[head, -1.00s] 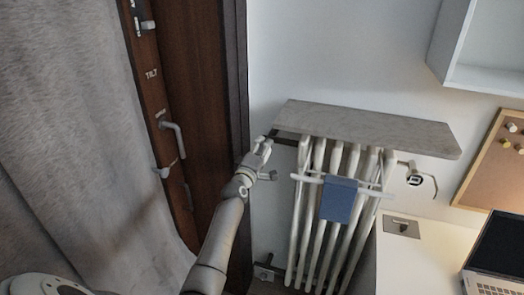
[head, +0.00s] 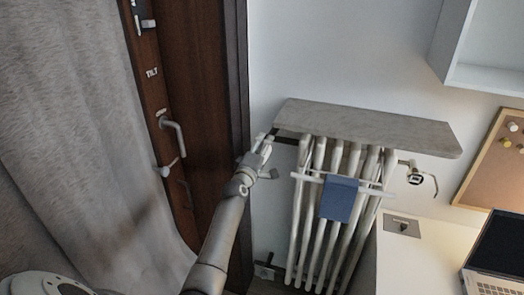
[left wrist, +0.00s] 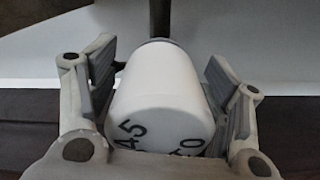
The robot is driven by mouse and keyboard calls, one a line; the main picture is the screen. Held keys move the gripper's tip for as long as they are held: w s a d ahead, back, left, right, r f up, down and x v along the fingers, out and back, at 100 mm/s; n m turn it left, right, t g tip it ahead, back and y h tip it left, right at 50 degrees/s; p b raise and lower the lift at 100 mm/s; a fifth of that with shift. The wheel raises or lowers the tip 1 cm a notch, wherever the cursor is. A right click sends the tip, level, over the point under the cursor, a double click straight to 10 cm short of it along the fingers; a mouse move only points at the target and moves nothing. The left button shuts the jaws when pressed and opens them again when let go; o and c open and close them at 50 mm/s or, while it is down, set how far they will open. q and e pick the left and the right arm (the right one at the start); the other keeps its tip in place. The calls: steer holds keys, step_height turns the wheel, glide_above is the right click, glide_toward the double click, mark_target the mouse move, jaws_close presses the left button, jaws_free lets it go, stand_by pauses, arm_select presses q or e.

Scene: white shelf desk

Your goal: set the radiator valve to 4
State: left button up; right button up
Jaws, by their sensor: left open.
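The white radiator valve knob (left wrist: 160,85) fills the middle of the left wrist view. Dark marks on its near end read like 4 and 5 at the lower left and 0 at the lower right; the rest of the scale is hidden or cut off. My left gripper (head: 264,148) is at the upper left of the white radiator (head: 308,185). It is open, with one ridged finger pad on each side of the knob and a small gap visible on the right. In the head view the knob is mostly hidden by the gripper. My right gripper is not in view.
A grey slab (head: 370,125) lies above the radiator, close to the gripper. A blue cloth (head: 339,199) hangs on a white rail across the radiator front. A dark wooden frame (head: 207,130) stands left of my arm. A white desk (head: 410,262) is at right.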

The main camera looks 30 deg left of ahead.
arm_select(q)
steer(key=shift+s, duration=0.1)
steer(key=v, duration=1.2)
